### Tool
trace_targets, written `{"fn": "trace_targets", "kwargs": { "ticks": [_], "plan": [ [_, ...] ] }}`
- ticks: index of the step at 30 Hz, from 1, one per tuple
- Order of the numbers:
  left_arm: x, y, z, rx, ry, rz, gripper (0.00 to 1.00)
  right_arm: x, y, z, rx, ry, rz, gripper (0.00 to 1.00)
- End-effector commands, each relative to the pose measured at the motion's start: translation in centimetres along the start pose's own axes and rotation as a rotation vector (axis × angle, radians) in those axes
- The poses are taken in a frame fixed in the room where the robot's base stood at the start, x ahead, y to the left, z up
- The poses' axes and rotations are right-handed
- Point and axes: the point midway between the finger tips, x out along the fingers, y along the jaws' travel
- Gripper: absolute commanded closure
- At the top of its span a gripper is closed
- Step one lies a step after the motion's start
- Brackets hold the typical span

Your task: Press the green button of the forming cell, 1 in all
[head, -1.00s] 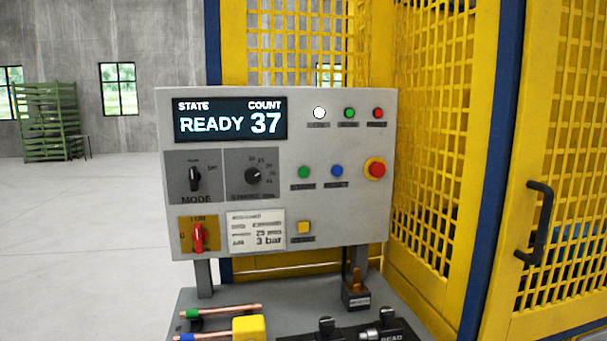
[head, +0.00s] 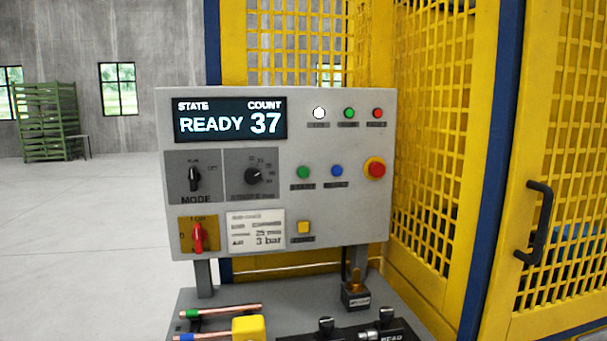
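The grey control panel (head: 340,220) of the forming cell stands upright in the middle of the head view. Its green button (head: 303,173) is in the middle row, left of a blue button (head: 337,171) and a red mushroom button (head: 374,168) on a yellow ring. A smaller green round light or button (head: 349,113) sits in the top row between a lit white one (head: 319,113) and a red one (head: 378,113). The display (head: 230,119) reads STATE READY, COUNT 37. Neither of my grippers shows in the head view.
Below the panel is a grey bench (head: 290,294) with copper tubes (head: 230,310), a yellow block (head: 249,328) and dark fixtures. Yellow mesh guarding (head: 435,130) and a door with a black handle (head: 538,222) stand to the right. The space before the panel is clear.

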Motion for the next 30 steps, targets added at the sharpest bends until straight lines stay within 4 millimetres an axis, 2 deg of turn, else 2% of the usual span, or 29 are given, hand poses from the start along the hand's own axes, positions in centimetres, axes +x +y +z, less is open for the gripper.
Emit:
{"fn": "trace_targets", "kwargs": {
  "ticks": [15, 30],
  "plan": [
    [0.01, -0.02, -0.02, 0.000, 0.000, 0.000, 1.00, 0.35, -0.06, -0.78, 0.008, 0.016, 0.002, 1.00],
    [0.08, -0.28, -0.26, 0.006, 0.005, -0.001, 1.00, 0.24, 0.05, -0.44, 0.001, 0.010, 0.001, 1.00]
  ]
}}
